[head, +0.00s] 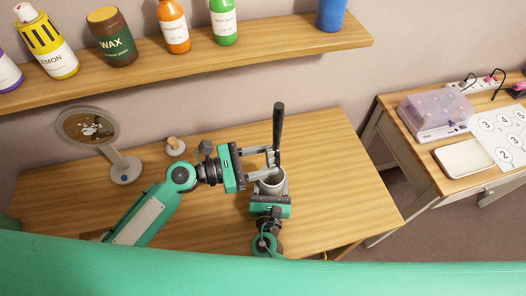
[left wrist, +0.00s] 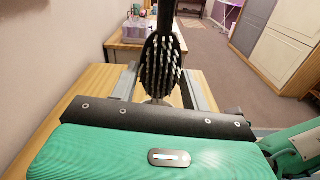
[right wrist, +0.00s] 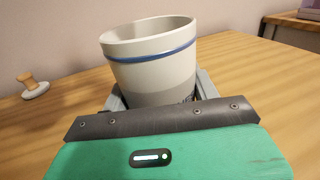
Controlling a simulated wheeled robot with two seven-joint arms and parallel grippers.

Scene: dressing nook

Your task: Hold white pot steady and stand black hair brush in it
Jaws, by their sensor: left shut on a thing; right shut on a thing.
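The black hair brush (head: 278,128) is upright in the head view, handle up. In the left wrist view its bristled head (left wrist: 160,66) hangs between the fingers of my left gripper (head: 271,160), which is shut on it. The white pot (right wrist: 155,70), with a blue band below its rim, stands on the table in the grip of my right gripper (head: 270,193). In the head view the pot (head: 272,185) is just below the left fingers, partly hidden. The right wrist view shows no brush at the pot's mouth.
The wooden table (head: 340,190) is clear to the right of the pot. A round mirror (head: 122,165) and a small wooden-knobbed stand (head: 175,148) are at the left. A shelf (head: 290,48) with bottles runs above. A side table (head: 465,175) stands at the right.

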